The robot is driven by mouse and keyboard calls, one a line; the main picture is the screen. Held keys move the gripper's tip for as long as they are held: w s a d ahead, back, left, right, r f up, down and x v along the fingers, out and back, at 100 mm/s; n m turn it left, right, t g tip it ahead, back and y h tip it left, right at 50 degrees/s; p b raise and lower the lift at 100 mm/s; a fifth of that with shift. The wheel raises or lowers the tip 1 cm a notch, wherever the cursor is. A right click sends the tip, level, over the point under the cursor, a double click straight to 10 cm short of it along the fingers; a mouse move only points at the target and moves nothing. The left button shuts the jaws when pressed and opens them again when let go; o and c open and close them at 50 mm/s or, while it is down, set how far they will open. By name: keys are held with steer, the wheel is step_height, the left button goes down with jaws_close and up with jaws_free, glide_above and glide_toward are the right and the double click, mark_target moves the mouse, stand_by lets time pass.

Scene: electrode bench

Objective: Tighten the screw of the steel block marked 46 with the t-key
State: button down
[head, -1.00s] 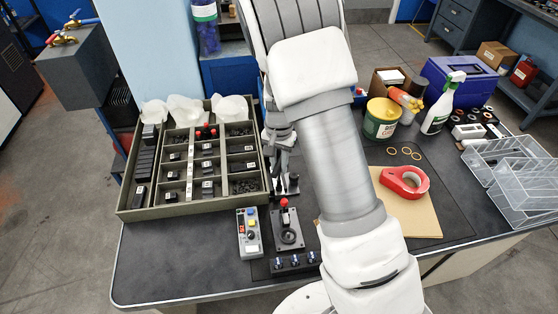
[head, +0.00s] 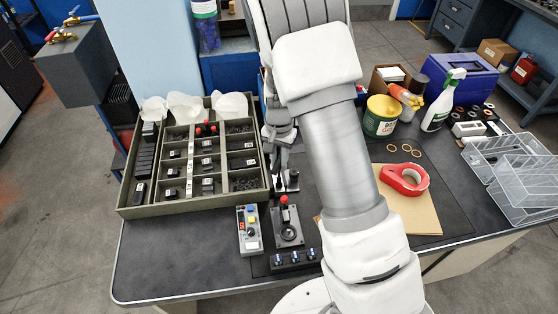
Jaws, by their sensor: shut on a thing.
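My gripper (head: 286,184) hangs over the bench, just behind a small fixture (head: 288,235) with a red-tipped upright lever (head: 284,200). Its two thin fingers point down and are partly overlapped by my arm. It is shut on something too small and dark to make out. Blocks with white labels (head: 207,162) lie in the compartments of the green tray (head: 190,207) to the left. Their numbers are too small to read, so I cannot tell which is 46. I cannot pick out the t-key for sure; red-topped items (head: 206,128) stand at the tray's back.
A grey control box (head: 249,232) stands left of the fixture. A row of dark blue-topped parts (head: 294,259) lies in front. The front left bench is clear.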

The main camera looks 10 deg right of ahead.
steer(key=shift+r+p, duration=0.75)
steer(key=shift+r, duration=0.35)
stand_by(0.5)
steer(key=shift+r+p, duration=1.4)
steer(key=shift+r, duration=0.55)
